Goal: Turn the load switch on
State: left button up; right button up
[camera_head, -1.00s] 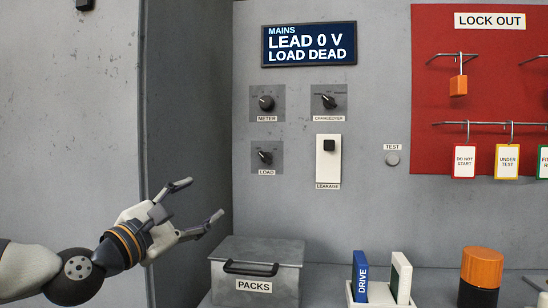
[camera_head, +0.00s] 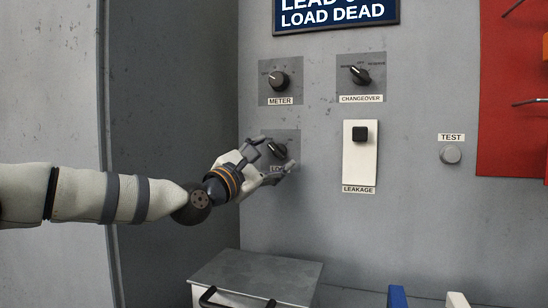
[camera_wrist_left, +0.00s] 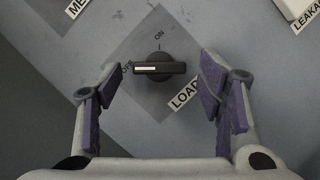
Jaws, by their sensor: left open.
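The load switch (camera_head: 277,150) is a black rotary knob on a grey square plate on the panel, partly hidden by my gripper in the head view. In the left wrist view the load switch (camera_wrist_left: 159,67) shows whole, and the white line on it points to the OFF mark, with ON at another side of the dial. My left gripper (camera_head: 276,158) is open in front of the plate. In the wrist view its fingers (camera_wrist_left: 165,95) stand apart on either side of the knob, not touching it. My right gripper is out of view.
The meter knob (camera_head: 279,81) is just above and the changeover knob (camera_head: 360,75) is up to the right. The leakage switch (camera_head: 360,162) and test button (camera_head: 450,154) are farther right. The packs box (camera_head: 262,272) stands below.

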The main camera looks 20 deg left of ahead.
pick_arm(q)
jog(key=shift+w+d+r, duration=0.15)
jog(key=shift+w+r, duration=0.05)
jog(key=shift+w, duration=0.35)
jog(key=c, duration=1.1)
jog(key=shift+c, duration=0.2)
